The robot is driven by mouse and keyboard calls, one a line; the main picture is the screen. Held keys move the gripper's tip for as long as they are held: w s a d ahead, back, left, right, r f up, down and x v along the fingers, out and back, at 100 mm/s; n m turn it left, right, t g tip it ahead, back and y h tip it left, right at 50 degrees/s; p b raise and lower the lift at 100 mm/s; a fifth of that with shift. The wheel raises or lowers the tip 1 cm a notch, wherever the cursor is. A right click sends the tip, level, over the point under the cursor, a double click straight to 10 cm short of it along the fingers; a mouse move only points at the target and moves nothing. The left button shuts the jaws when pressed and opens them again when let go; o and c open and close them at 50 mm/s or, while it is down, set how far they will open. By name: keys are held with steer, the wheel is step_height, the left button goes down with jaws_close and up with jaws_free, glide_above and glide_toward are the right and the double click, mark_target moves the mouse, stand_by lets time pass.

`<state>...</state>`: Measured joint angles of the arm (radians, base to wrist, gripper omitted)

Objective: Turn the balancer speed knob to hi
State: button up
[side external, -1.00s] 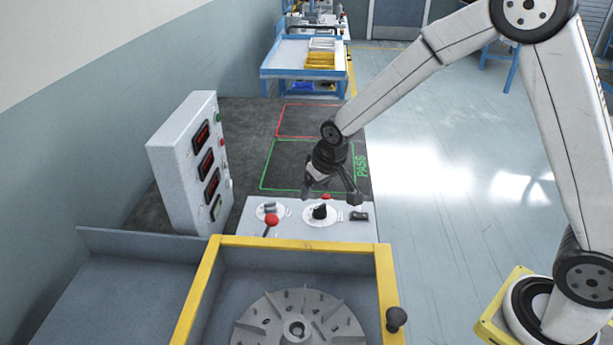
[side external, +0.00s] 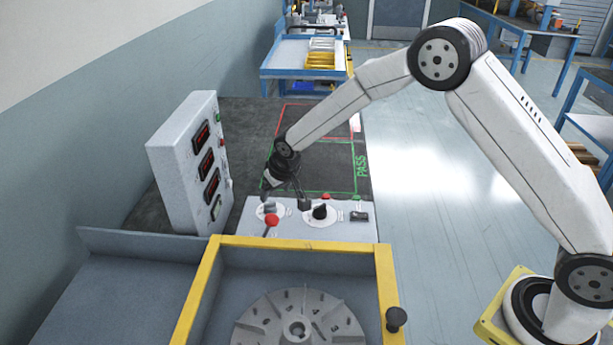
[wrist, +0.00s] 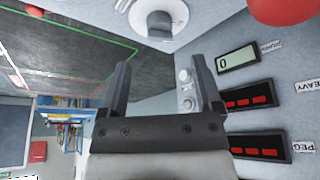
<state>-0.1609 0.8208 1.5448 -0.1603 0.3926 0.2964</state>
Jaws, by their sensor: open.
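The control panel (side external: 292,229) carries two dial knobs: a grey knob (side external: 268,207) on a white dial at left and a black knob (side external: 320,211) on a white dial to its right. Their labels are too small to read, so I cannot tell which is the speed knob or its setting. My gripper (side external: 286,198) is open and empty, low over the panel's left part by the grey knob. In the wrist view my open fingers (wrist: 160,82) show, with a pale grey knob (wrist: 157,22) at the top, apart from them. Contact is not visible.
A red ball-topped lever (side external: 271,220) stands just in front of the grey knob. A readout box (side external: 180,165) with displays rises at left. A red button (side external: 326,197) and a black switch (side external: 360,216) lie to the right.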

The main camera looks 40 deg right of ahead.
mark_target(271, 205)
steer(key=shift+x, duration=3.6)
jaws_close()
steer(key=shift+m+h, duration=0.3)
steer(key=shift+m, duration=0.4)
jaws_free()
steer(key=shift+r, duration=0.15)
